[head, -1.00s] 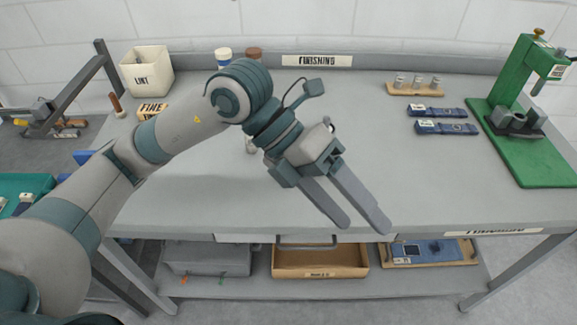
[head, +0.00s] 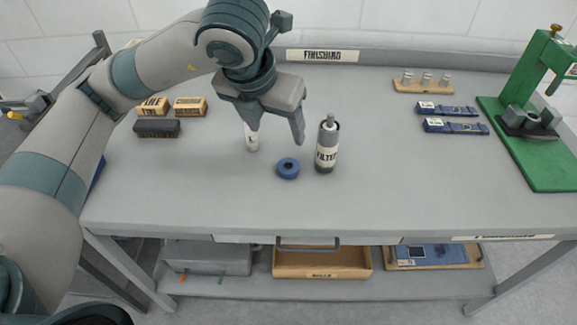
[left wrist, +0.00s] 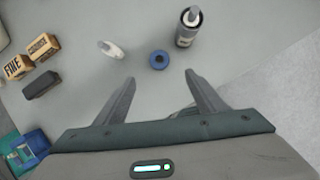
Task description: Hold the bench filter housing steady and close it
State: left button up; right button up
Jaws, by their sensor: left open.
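The filter housing (head: 327,150) is a grey cylinder with a pale FILTER label. It stands upright on the bench, with a narrower grey part showing at its top. A blue ring-shaped cap (head: 288,168) with a dark centre lies on the bench just left of it, apart from it. Both show in the left wrist view, the housing (left wrist: 186,30) and the cap (left wrist: 159,60). My left gripper (head: 275,132) is open and empty, left of the housing. In the left wrist view the cap appears just beyond the gap between its fingertips (left wrist: 160,77). My right gripper is not in view.
A small white bottle (head: 251,141) stands left of the cap. Small boxes (head: 190,106) and a dark brush (head: 157,128) lie further left. Blue tools (head: 455,127), a small wooden rack (head: 423,86) and a green press (head: 530,130) are at right. The front bench middle is clear.

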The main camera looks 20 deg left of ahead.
pick_arm(q)
jog(key=p, duration=0.2)
send_over(286, 172)
jog(key=f, duration=1)
jog(key=shift+s+f, duration=0.25)
jog(key=shift+w+f, duration=0.2)
jog(key=shift+f, duration=0.25)
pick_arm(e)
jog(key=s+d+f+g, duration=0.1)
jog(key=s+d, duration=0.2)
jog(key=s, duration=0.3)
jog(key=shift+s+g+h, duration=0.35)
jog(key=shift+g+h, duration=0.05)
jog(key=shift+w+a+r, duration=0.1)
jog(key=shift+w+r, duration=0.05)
